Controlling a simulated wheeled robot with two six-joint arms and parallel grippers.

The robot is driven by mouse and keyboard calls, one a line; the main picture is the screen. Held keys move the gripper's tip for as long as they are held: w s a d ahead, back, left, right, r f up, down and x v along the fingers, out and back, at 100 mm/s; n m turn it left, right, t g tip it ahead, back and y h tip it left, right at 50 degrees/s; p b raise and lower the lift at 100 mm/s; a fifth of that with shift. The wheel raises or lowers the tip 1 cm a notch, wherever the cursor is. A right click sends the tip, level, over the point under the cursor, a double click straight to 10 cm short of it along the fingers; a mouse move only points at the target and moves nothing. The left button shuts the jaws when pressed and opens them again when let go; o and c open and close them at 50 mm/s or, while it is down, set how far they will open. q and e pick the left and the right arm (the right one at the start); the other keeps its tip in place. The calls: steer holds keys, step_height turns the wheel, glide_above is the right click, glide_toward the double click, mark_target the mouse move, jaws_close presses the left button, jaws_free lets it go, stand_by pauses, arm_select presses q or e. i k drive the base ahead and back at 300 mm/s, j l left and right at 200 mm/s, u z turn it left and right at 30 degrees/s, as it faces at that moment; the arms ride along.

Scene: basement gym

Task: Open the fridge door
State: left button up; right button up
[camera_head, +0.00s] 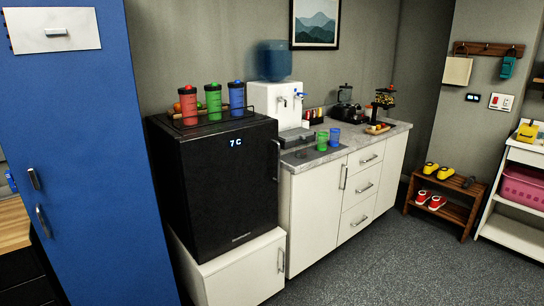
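The fridge (225,195) is a small black box with a "7 C" display on its upper front. It stands on a low white cabinet in the middle left of the head view. Its door looks shut. A slim vertical handle (277,160) runs along the door's right edge, next to the counter. Neither of my grippers shows in this view.
A black tray with red, green and blue tumblers (212,101) sits on the fridge. A tall blue locker (85,150) stands left of it. The white counter (335,205) with a water dispenser (275,95) adjoins its right side. The grey floor (370,265) in front is clear.

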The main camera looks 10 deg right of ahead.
mark_target(230, 176)
steer(key=i+j+z, duration=0.15)
steer(key=i, duration=0.4)
steer(key=i+j+z, duration=0.15)
steer(key=i, duration=0.35)
